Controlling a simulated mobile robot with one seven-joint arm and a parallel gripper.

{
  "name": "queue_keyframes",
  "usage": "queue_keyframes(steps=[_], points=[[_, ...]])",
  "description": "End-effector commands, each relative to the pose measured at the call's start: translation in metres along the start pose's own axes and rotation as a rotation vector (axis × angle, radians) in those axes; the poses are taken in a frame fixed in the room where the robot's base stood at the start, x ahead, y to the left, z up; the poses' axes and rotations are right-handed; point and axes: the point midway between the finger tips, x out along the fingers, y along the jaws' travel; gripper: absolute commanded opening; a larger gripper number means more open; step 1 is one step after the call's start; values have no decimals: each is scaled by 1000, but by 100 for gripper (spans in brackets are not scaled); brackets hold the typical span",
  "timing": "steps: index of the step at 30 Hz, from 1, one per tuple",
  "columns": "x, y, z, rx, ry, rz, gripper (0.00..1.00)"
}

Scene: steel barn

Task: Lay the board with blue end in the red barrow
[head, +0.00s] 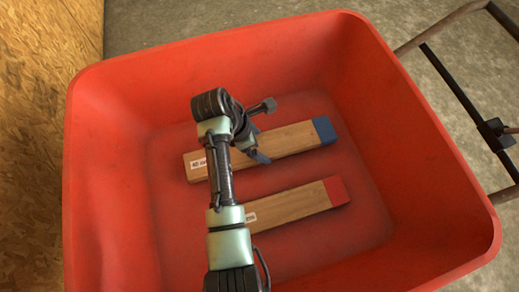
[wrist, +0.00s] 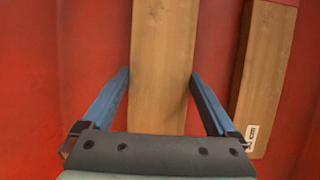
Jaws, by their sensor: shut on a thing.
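The board with the blue end (head: 286,140) is inside the red barrow (head: 130,75), low over its floor. I cannot tell whether its underside touches the floor. Its blue end is at the right and a white label is at its left end. My gripper (head: 259,157) is shut on this board near its middle. In the wrist view my blue fingers (wrist: 160,76) press on both sides of the plain wood of the board (wrist: 163,50). Its blue end is out of that view.
A board with a red end (head: 295,203) lies beside it on the barrow floor, partly hidden by my arm. It also shows at right in the wrist view (wrist: 263,60), with its label. The barrow handles (head: 445,30) are at right. A chipboard wall (head: 35,150) is at left.

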Motion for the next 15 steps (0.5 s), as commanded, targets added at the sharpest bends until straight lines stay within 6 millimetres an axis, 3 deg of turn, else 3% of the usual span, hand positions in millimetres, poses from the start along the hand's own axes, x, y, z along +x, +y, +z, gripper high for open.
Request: queue_keyframes(steps=[1,4,15], points=[[12,0,-5,-1,-1,0,14],[23,0,-9,0,-1,-1,14],[24,0,-10,1,-1,0,14]])
